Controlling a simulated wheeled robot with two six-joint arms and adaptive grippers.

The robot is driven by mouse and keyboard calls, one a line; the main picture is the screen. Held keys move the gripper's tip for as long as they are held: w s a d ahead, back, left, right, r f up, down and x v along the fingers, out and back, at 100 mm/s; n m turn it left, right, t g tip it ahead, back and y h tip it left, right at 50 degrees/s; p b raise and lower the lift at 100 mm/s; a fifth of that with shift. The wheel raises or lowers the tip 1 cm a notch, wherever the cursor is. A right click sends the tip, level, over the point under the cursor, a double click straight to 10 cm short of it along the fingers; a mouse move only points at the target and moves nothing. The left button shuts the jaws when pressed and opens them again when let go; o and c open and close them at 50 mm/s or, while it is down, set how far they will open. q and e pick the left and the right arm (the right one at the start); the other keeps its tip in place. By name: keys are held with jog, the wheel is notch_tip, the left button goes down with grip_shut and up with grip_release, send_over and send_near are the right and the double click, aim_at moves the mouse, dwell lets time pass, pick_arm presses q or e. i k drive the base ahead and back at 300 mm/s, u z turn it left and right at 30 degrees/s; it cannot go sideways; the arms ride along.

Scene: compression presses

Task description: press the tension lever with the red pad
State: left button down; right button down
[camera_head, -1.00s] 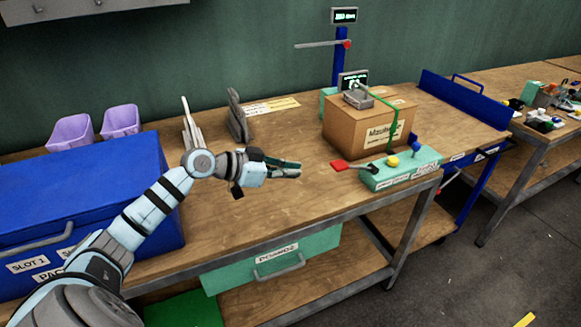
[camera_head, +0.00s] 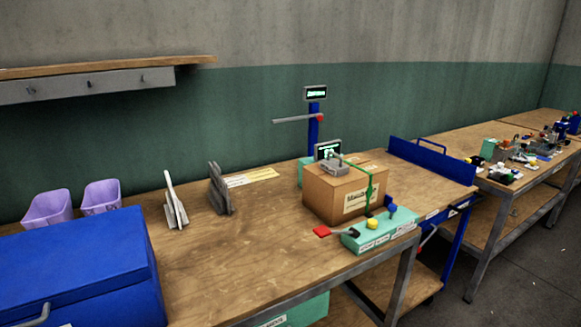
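The lever with the red pad (camera_head: 322,231) sticks out to the left from a teal control box (camera_head: 380,232) at the front edge of the workbench. The box also has a yellow button (camera_head: 372,224) and a blue knob (camera_head: 388,201). Neither gripper is in view.
A blue case (camera_head: 75,265) and two purple bins (camera_head: 100,196) are at the left. Grey upright plates (camera_head: 220,189) stand at the back of the bench. The bench top (camera_head: 250,245) left of the red pad is clear. A blue-railed section (camera_head: 432,160) lies right.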

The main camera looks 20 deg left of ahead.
aim_at(322, 231)
jog(key=u, duration=0.1)
jog(key=k, duration=0.35)
jog(key=u, duration=1.15)
jog(key=i, duration=0.7)
jog(key=z, duration=0.6)
jog(key=i, duration=0.45)
jog(key=z, duration=0.75)
jog(key=k, duration=0.6)
jog(key=u, duration=0.7)
jog(key=i, duration=0.5)
jog(key=u, duration=0.05)
